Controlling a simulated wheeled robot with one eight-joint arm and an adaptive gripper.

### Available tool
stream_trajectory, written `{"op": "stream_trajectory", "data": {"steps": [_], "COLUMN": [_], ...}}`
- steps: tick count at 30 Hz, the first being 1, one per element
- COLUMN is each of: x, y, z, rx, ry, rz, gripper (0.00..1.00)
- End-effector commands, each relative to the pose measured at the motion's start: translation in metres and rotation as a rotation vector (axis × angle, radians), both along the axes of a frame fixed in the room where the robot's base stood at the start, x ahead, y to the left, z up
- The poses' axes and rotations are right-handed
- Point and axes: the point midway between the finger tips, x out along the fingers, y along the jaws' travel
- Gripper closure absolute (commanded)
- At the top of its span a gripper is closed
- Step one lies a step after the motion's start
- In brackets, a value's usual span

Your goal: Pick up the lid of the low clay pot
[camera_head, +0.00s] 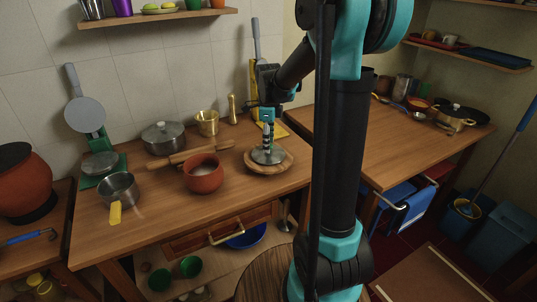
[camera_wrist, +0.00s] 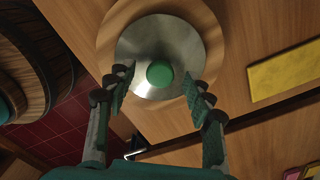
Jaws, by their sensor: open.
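A round grey metal lid (camera_head: 262,158) with a green knob lies flat on a round wooden board (camera_head: 286,166) on the counter. In the wrist view the lid (camera_wrist: 140,45) fills the top middle, with its green knob (camera_wrist: 159,74) near the centre. The low clay pot (camera_head: 203,177), reddish and uncovered, stands on the counter just left of the board. My gripper (camera_head: 268,143) points down over the lid. In the wrist view my gripper (camera_wrist: 158,82) is open, with one finger on each side of the knob and gaps between. Whether the fingertips touch the lid cannot be told.
A rolling pin (camera_head: 180,157) lies behind the clay pot. A lidded steel pot (camera_head: 163,138), a brass cup (camera_head: 208,123) and a saucepan (camera_head: 118,189) stand nearby. A yellow cloth (camera_wrist: 284,72) lies right of the board. The counter's front edge is close.

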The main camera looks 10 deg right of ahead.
Motion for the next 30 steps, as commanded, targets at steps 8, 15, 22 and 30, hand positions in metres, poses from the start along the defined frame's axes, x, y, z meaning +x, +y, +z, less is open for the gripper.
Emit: {"op": "stream_trajectory", "data": {"steps": [8, 15, 22, 30], "x": [0.0, 0.0, 0.0, 0.0], "y": [0.0, 0.0, 0.0, 0.0], "z": [-0.02, -0.02, -0.02, -0.02], "rx": [0.0, 0.0, 0.0, 0.0], "ry": [0.0, 0.0, 0.0, 0.0], "rz": [0.0, 0.0, 0.0, 0.0], "gripper": [0.48, 0.56, 0.85, 1.0]}}
